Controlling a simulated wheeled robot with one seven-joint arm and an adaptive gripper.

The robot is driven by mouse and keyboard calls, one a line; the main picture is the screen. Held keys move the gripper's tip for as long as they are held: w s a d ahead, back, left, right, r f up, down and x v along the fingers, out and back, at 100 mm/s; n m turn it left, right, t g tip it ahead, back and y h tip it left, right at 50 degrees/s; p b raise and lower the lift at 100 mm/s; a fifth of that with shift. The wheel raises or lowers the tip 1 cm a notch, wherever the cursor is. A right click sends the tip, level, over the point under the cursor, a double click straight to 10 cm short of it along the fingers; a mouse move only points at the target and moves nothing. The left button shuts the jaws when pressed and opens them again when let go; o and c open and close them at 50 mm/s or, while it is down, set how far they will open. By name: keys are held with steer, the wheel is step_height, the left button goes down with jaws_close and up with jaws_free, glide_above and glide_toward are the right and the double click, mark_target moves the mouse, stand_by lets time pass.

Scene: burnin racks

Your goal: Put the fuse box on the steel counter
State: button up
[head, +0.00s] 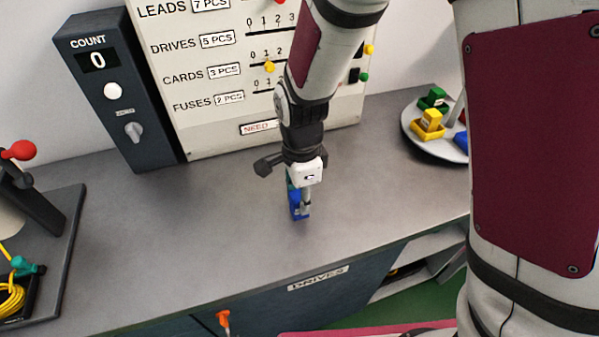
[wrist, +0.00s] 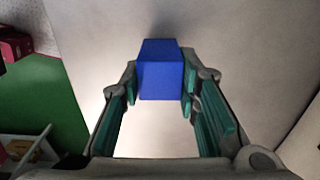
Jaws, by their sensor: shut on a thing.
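A blue block-shaped piece, taken to be the fuse box (wrist: 161,78), sits between the fingertips of my gripper (wrist: 160,82) in the wrist view. The teal finger pads close on its two sides. In the head view the blue fuse box (head: 296,207) shows below my gripper (head: 297,192), at the grey steel counter (head: 200,240). It is at or just above the counter top; I cannot tell whether it touches. My gripper partly hides it.
A round tray (head: 415,142) with green, yellow and blue pieces stands at the back right. A count box (head: 118,120) and a labelled board (head: 200,125) stand behind. A dark stand (head: 62,225) with a yellow cable is at left. The counter around the gripper is clear.

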steer(key=shift+f, duration=0.35)
steer(key=shift+f, duration=0.15)
steer(key=o, duration=1.1)
steer(key=shift+o, duration=0.2)
